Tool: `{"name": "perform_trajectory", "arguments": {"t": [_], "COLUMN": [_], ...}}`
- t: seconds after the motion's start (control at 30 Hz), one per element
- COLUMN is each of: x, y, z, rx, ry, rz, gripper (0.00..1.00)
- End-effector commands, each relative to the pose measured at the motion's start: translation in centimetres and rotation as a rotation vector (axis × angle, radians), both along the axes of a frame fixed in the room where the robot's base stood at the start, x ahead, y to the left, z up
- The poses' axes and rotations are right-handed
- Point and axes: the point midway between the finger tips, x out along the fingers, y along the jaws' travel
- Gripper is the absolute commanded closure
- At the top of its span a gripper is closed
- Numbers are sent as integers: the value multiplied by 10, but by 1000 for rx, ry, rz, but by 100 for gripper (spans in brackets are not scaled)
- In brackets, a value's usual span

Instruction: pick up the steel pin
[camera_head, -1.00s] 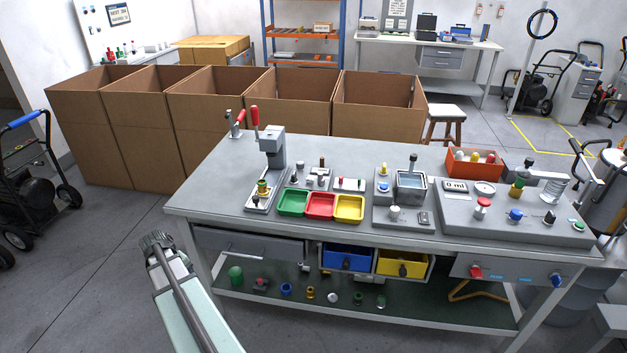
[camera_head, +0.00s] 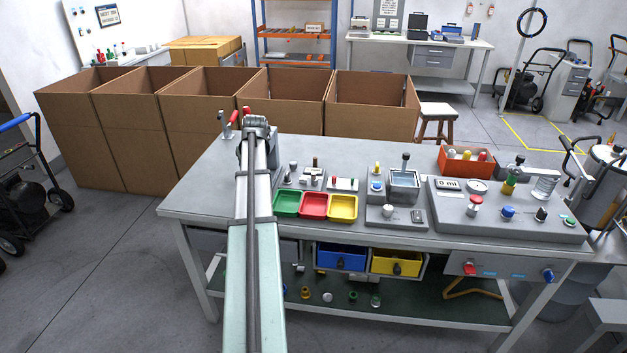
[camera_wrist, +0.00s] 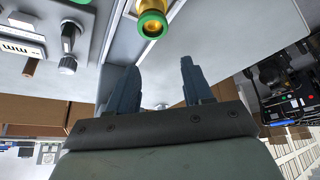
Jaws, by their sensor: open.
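My gripper (camera_head: 255,122) is over the back left of the workbench (camera_head: 200,190) in the head view. In the wrist view its two dark fingers (camera_wrist: 160,65) stand apart with nothing clearly held between them. A brass-coloured part with a green ring (camera_wrist: 152,22) shows ahead of the fingers, apart from them. Small metal posts stand on a grey fixture block, one of them a steel-coloured post (camera_head: 293,165), right of my arm. I cannot tell for sure which one is the steel pin. My arm hides most of the lever press at the left.
Green (camera_head: 287,203), red (camera_head: 314,205) and yellow (camera_head: 343,207) trays lie at the front of the bench. A grey test station (camera_head: 387,213) and a control panel (camera_head: 520,215) stand to the right. Open cardboard boxes (camera_head: 285,115) line the back. The bench's back middle is clear.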

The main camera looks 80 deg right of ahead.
Motion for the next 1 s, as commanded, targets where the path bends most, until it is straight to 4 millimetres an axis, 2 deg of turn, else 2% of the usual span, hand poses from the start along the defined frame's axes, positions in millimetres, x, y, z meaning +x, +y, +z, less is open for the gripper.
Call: {"name": "perform_trajectory", "arguments": {"t": [0.03,0.3,0.4,0.5,0.6,0.73,0.87,1.0], "x": [-25,-144,-179,-205,-221,-229,-227,-221], "y": [-11,-35,-39,-40,-40,-41,-45,-53], "z": [9,43,54,61,66,65,52,30], "rx": [2,33,41,49,54,58,58,59], "ry": [-2,15,18,20,21,22,23,23], "rz": [-20,-89,-108,-120,-129,-133,-132,-132], "gripper": [49,49,49,49,49,49,49,49]}}
